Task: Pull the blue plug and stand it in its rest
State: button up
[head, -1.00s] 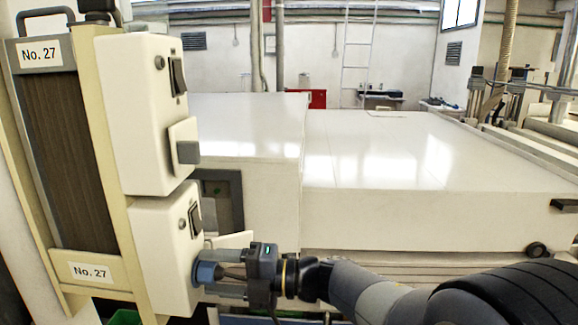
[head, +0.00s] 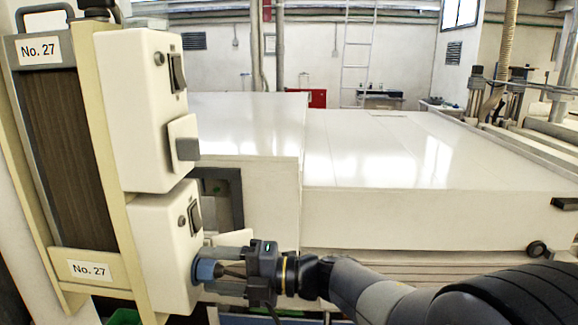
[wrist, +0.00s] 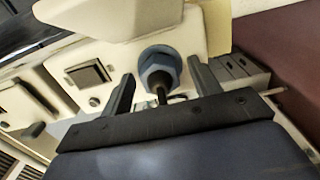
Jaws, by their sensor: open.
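The blue plug (head: 206,271) sits in the front of the lower cream box, with a dark cable or stem running from it toward my gripper. My gripper (head: 228,271) is open in front of the plug. In the wrist view the blue plug (wrist: 160,70) lies between and slightly beyond the two dark fingers of my gripper (wrist: 162,88), with a gap on each side. The fingers do not appear to touch it. I cannot identify the plug's rest for certain.
The lower cream box (head: 155,240) and the upper cream box (head: 140,110) carry switches and stand on a frame labelled No. 27. A grey block (wrist: 240,70) is close to the right finger in the wrist view. A wide white tunnel housing (head: 400,150) stands behind my arm.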

jog(key=shift+c, duration=0.5)
grip_shut()
jog(key=d+b, duration=0.1)
jog(key=d, duration=0.5)
jog(key=shift+s, duration=0.25)
dwell(1.1)
dwell(0.3)
